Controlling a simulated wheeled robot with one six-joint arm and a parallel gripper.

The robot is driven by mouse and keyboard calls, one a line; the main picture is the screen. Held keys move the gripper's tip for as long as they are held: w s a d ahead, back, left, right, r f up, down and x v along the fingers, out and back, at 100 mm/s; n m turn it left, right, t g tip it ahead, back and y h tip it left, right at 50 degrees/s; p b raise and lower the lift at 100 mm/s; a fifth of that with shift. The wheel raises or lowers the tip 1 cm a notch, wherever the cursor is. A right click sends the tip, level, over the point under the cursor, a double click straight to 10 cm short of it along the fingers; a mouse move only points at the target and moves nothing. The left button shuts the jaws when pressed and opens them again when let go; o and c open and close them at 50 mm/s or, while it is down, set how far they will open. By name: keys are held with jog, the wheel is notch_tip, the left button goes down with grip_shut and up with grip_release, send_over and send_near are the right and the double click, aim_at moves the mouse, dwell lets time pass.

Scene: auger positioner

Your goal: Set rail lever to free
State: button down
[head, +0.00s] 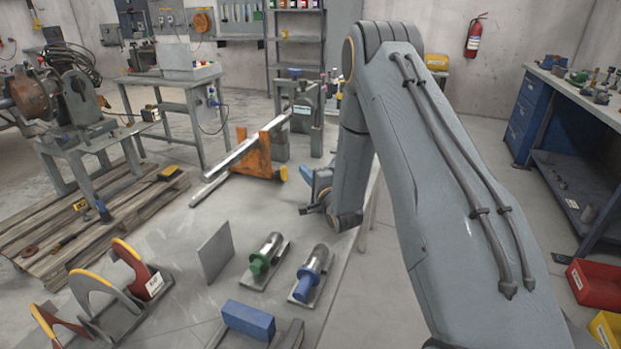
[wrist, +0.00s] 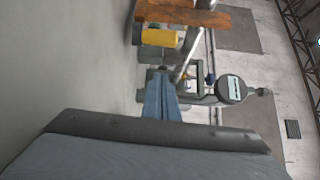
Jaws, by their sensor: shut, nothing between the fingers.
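The positioner's orange bracket (head: 262,158) with two long metal rails (head: 224,172) stands on the grey table in the head view. A yellow cylinder (wrist: 160,37) shows beside the orange part (wrist: 185,14) in the wrist view. My gripper (head: 304,210) is shut and empty, low over the table, to the right of and nearer than the bracket. I cannot single out the rail lever with certainty.
A dial gauge (wrist: 232,89) is right of centre in the wrist view. Green-handled (head: 262,260) and blue-handled (head: 311,273) cylinders on plates, an upright grey plate (head: 215,251) and a blue block (head: 248,320) stand at the front. The table between them and the rails is clear.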

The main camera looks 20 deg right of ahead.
aim_at(282, 170)
jog(key=shift+w+a, duration=0.25)
jog(key=shift+w, duration=0.4)
jog(key=shift+w+a, duration=0.2)
jog(key=shift+w, duration=0.4)
jog(key=shift+s+a+r+p, duration=0.15)
jog(key=shift+s+a+p, duration=0.55)
jog(key=shift+a, duration=0.35)
jog(key=shift+s+a, duration=0.3)
jog(key=shift+a, duration=0.2)
